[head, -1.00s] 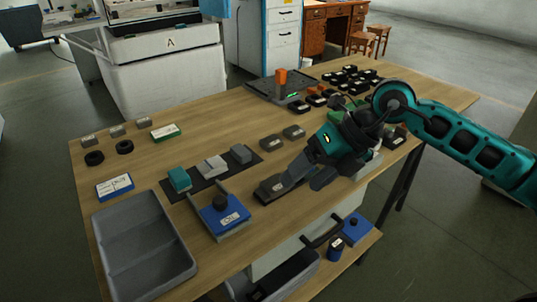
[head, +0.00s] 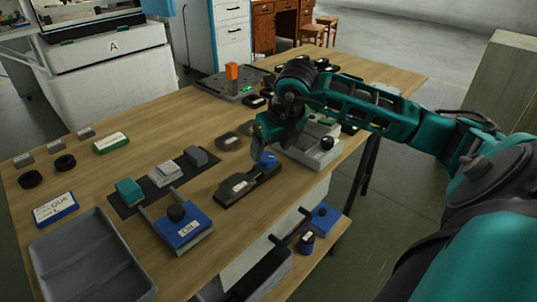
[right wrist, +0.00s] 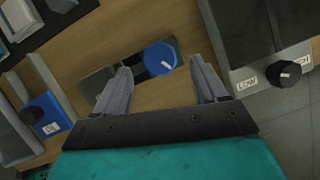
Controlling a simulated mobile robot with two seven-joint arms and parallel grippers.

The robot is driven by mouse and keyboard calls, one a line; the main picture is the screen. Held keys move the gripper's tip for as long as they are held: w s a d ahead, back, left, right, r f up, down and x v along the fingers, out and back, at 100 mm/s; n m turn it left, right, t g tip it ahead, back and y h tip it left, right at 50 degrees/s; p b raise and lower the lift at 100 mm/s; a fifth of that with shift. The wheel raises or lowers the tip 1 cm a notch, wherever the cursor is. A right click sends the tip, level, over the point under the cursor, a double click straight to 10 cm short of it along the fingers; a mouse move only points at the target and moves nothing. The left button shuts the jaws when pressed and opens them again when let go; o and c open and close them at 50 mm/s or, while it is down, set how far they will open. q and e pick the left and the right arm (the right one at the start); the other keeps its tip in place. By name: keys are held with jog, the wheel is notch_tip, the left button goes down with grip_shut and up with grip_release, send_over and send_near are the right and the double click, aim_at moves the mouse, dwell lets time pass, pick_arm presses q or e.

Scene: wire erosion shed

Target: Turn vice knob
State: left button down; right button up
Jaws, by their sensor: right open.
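The dark vice (head: 236,187) lies on the wooden bench near its front edge, with a pale label on top. Its blue round knob (head: 266,159) is at the end towards the right. My right gripper (head: 264,138) is above and beside that end, pointing down. In the right wrist view the blue knob (right wrist: 160,57), with a white pointer line, shows between the tips of my open fingers (right wrist: 160,67). Neither finger appears to press on it; I cannot tell the exact height gap. My left gripper is not in view.
A grey box with a black knob (head: 326,143) stands close on the right. A blue box labelled OIL (head: 188,232) and a dark mat with blocks (head: 122,206) lie left. A grey tray (head: 95,285) is front left.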

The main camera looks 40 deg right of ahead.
aim_at(267, 160)
jog(key=shift+x, duration=1.45)
jog(key=shift+c, duration=0.2)
jog(key=c, duration=1)
